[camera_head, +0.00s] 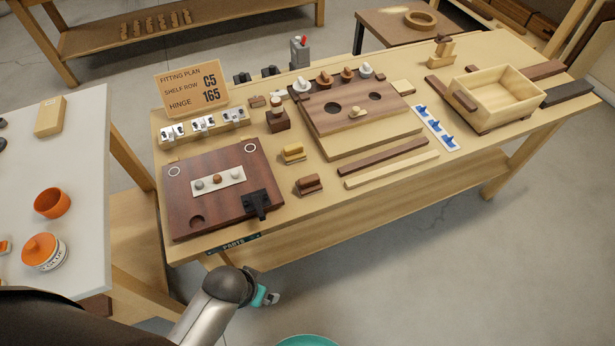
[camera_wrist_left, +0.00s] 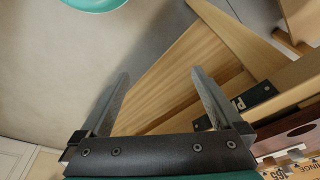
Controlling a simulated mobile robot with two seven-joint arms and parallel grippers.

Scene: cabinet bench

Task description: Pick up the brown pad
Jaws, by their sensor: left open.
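The brown pad (camera_head: 217,179) is a small round piece in the middle of a pale strip (camera_head: 231,180) on the dark red door panel (camera_head: 232,209). A grey pad (camera_head: 200,184) sits to its left and a whitish pad (camera_head: 237,176) to its right. My left gripper (camera_head: 270,298) is in front of the bench, below the panel and apart from it. In the left wrist view its jaws (camera_wrist_left: 158,98) are open and empty. My right gripper is not in view.
A black hinge (camera_head: 257,203) stands on the panel's right front part. White-based metal hinges (camera_head: 204,124) and a fitting plan sign (camera_head: 192,89) are behind it. Small blocks (camera_head: 293,153) lie to its right. The bench front edge lies between my gripper and the panel.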

